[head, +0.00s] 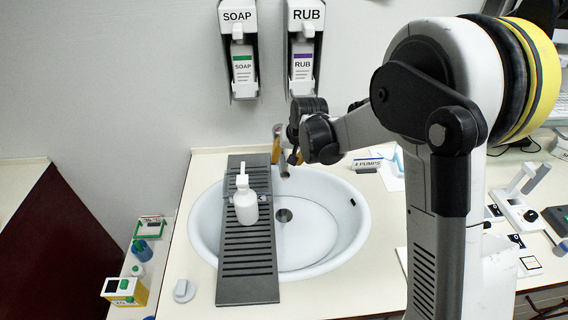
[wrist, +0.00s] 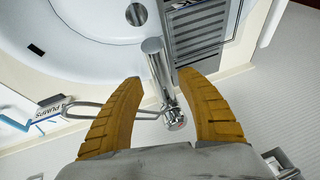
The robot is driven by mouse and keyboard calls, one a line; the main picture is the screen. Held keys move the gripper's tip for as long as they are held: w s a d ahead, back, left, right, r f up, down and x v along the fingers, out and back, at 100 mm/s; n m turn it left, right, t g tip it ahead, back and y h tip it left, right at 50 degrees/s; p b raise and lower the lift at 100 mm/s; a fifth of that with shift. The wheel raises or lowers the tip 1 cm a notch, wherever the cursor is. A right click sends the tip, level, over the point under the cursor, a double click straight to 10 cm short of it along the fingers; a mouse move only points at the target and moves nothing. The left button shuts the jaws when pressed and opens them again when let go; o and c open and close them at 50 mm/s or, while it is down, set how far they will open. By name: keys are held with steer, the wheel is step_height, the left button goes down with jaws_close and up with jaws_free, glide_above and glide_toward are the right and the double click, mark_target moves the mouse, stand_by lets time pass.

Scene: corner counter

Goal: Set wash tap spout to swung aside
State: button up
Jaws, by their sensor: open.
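The chrome wash tap spout (wrist: 157,70) extends from the tap body (wrist: 173,119) over the basin, its tip towards the drain side. In the head view only a small part of the spout (head: 284,170) shows at the back rim of the sink, behind my gripper (head: 280,150). In the wrist view my gripper (wrist: 159,77) is open, with one orange finger on each side of the spout. Gaps show between the spout and both fingers. A looped lever handle (wrist: 80,108) reaches left from the tap, and the left finger overlaps it; I cannot tell whether they touch.
A grey slatted board (head: 244,265) spans the left of the white basin (head: 335,205), with a white pump bottle (head: 245,204) on it. Soap (head: 242,62) and rub (head: 302,60) dispensers hang on the wall above. A pumps sign (head: 367,164) stands right of the tap.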

mark_target(285, 163)
steer(key=x, duration=0.6)
steer(key=shift+r+b, duration=0.1)
steer(key=shift+b, duration=0.2)
steer(key=shift+r, duration=0.1)
jaws_close()
